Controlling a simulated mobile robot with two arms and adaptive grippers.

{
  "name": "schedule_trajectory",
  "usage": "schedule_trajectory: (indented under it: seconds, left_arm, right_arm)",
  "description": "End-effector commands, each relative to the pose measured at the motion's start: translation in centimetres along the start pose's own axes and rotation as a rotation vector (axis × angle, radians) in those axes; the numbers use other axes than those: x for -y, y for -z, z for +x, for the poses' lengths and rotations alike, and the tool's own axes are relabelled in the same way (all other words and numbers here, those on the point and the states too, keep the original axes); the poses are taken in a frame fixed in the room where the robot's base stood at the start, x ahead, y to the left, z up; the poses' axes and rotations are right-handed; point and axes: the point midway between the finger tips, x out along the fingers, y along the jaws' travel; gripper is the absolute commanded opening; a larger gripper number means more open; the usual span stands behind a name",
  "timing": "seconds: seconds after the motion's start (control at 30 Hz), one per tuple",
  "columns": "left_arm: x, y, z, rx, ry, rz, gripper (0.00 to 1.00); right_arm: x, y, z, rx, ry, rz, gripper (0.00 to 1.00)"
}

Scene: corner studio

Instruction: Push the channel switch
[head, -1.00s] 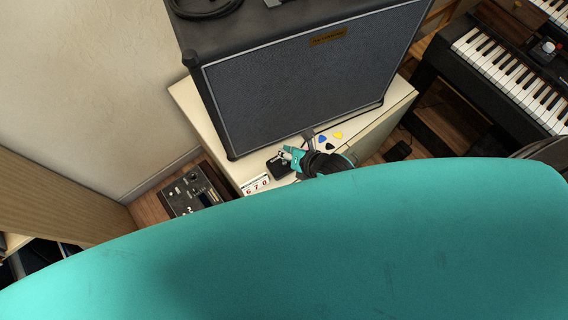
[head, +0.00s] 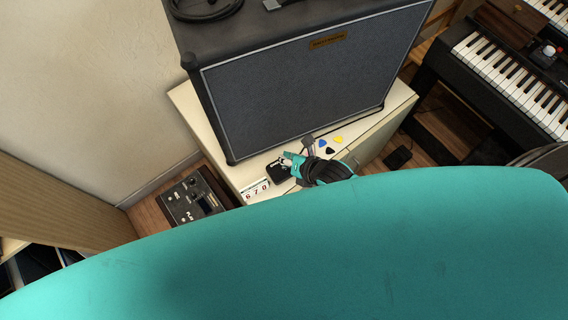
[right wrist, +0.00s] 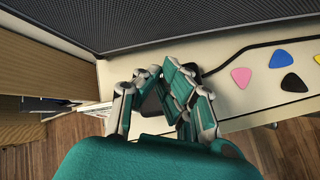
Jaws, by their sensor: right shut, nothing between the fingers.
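The channel switch looks to be the small black pedal (head: 280,172) lying on the cream cabinet top in front of the amplifier (head: 310,75). My right gripper (head: 287,158) is over its far right side, fingers together and empty. From the head view I cannot tell whether the fingertips touch it. In the right wrist view the closed teal fingers (right wrist: 163,72) cover most of the pedal, and a dark part of it (right wrist: 151,104) shows between them. My left gripper is in neither view.
Picks, including a blue one (head: 321,143) and a pink one (right wrist: 241,77), lie right of the gripper. A black device (head: 190,200) sits on the floor. A keyboard (head: 505,80) stands right.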

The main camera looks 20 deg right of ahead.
Motion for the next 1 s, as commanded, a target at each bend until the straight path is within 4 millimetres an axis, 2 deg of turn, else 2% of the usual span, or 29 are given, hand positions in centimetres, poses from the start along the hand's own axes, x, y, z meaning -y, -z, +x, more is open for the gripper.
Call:
schedule_trajectory:
  seconds: [1.0]
  left_arm:
    - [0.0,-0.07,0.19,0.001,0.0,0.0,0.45]
  right_arm:
    - [0.52,0.61,0.64,-0.003,0.002,0.0,0.0]
